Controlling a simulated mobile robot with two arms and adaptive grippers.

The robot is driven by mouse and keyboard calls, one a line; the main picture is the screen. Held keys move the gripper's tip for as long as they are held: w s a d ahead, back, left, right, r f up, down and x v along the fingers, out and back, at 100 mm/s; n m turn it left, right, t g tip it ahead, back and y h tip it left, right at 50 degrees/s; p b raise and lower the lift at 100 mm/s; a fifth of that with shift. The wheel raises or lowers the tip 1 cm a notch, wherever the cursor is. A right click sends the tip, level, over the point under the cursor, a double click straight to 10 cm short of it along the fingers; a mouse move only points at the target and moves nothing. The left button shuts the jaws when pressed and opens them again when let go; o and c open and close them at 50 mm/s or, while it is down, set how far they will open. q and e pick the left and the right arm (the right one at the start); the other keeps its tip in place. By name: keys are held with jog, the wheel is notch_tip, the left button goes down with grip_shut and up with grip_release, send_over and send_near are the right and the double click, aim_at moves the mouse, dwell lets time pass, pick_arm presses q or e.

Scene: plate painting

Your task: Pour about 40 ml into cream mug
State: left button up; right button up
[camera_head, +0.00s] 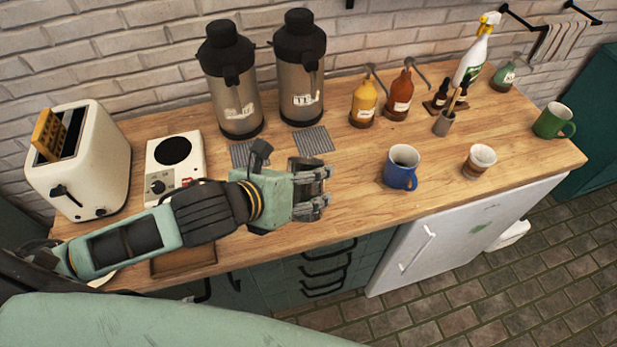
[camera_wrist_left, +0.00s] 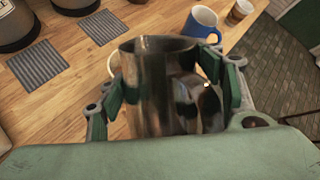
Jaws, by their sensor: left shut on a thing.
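My left gripper (camera_head: 318,190) is shut on a shiny metal pitcher (camera_wrist_left: 158,85), seen large between its fingers in the left wrist view. The pitcher's contents cannot be seen. In the head view the gripper largely hides the pitcher, above the counter's front half. A blue mug (camera_head: 401,169) stands between the gripper and that cup. My right gripper is not in view.
Two dispensers (camera_head: 235,95) (camera_head: 300,75) stand behind the gripper, with grey mats in front. A hot plate (camera_head: 180,178) and toaster (camera_head: 105,160) are left. Syrup bottles (camera_head: 362,105) stand at the back. A green mug (camera_head: 554,121) is far right.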

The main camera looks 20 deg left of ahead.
pick_arm(q)
jog(key=shift+s+f+t+b, duration=0.25)
jog(key=shift+f+t+b, duration=0.25)
jog(key=shift+b, duration=0.55)
jog(key=shift+s+r, duration=0.1)
jog(key=shift+r, duration=0.2)
jog(key=shift+s+m+t+p, duration=0.15)
jog(key=shift+m+t+p, duration=0.2)
jog(key=shift+t, duration=0.55)
jog(key=shift+s+r+t, duration=0.1)
jog(key=shift+t, duration=0.3)
jog(key=f+t+b, duration=0.1)
jog(key=b, duration=0.1)
jog(key=m+t+b, duration=0.1)
jog(key=b, duration=0.1)
jog(key=shift+s+f, duration=0.25)
jog(key=shift+f, duration=0.15)
jog(key=shift+s+r+m+t+b, duration=0.2)
jog(key=shift+r+m+t+b, duration=0.2)
jog(key=shift+t+b, duration=0.5)
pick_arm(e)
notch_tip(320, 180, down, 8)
pick_arm(q)
jog(key=shift+a, duration=0.1)
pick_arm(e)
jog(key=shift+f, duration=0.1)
